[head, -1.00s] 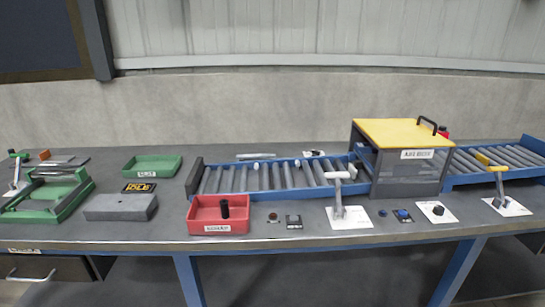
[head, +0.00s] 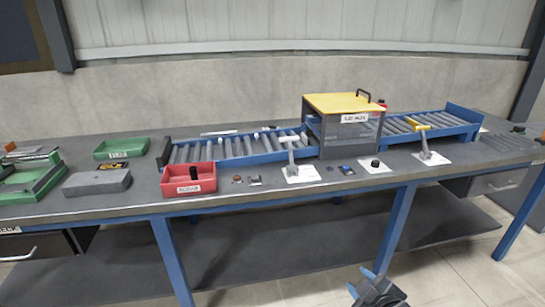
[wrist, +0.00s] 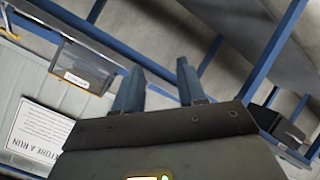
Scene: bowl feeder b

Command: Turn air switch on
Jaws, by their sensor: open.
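No control on the bench carries a label I can read as the air switch. Candidates are a black knob on a white plate (head: 375,165), a blue button (head: 346,169), a white-handled lever on a plate (head: 291,157) and a yellow-handled lever (head: 424,142), all along or near the bench's front edge. My gripper (head: 362,281) is low in front of the bench, apart from these controls. In the wrist view my gripper (wrist: 160,66) shows two separated blue-grey fingers with nothing between them.
A roller conveyor (head: 270,158) passes a yellow-topped box (head: 344,103). A red bin (head: 188,181), green tray (head: 122,148) and grey block (head: 97,183) stand left. Blue bench legs (head: 398,225) and a lower shelf (head: 290,240) lie below; the floor in front looks clear.

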